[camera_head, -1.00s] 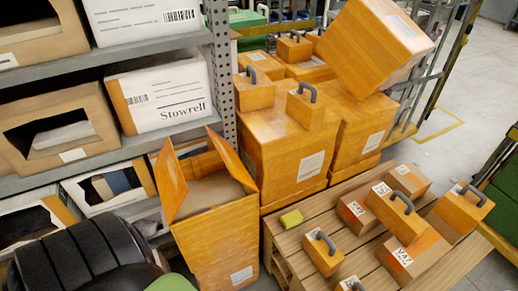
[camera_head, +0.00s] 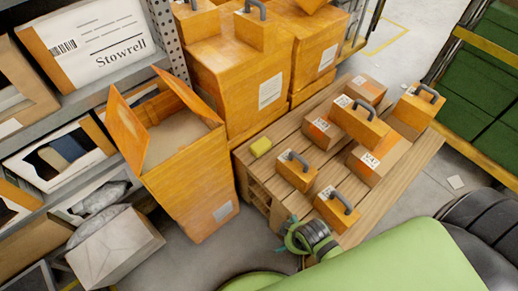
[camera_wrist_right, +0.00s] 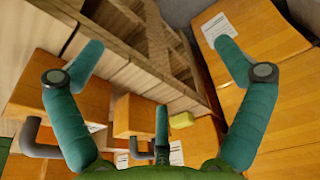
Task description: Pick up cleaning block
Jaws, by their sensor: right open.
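The cleaning block, a small yellow-green block (camera_head: 261,147), lies on the near left corner of the wooden pallet platform (camera_head: 345,95). It also shows in the right wrist view (camera_wrist_right: 181,120), between the spread fingers and beyond them. My right gripper (camera_head: 289,236) has teal fingers and is beside the platform's near edge, below the block in the head view and apart from it. In the right wrist view the gripper (camera_wrist_right: 160,62) is open, with nothing between its fingers. My left gripper is not in view.
Orange handled boxes (camera_head: 297,171) and brown cartons (camera_head: 378,157) crowd the platform right of the block. A tall open orange box (camera_head: 187,190) stands left of it. Stacked orange boxes (camera_head: 239,80) rise behind. Grey shelving is at left. Bare floor shows at right.

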